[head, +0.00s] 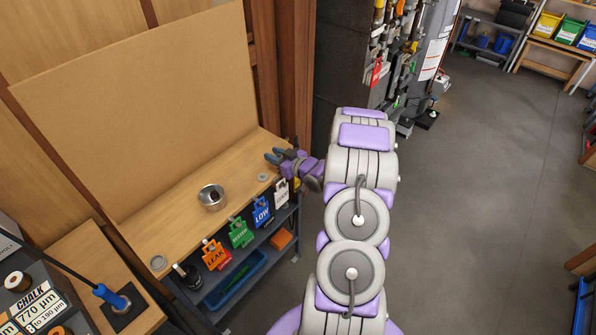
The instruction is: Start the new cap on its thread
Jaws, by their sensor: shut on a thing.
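A small grey disc (262,177) lies on the bench just below and left of the fingers. A similar round grey disc (158,262) lies at the bench's near left end. I cannot tell whether either disc is a cap. I cannot make out a thread.
A round metal tin (212,197) stands mid-bench. Orange (215,255), green (240,233), blue (262,212) and white (281,194) tags hang along the front edge. A tall brown board (140,110) backs the bench. The floor at right (500,190) is clear.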

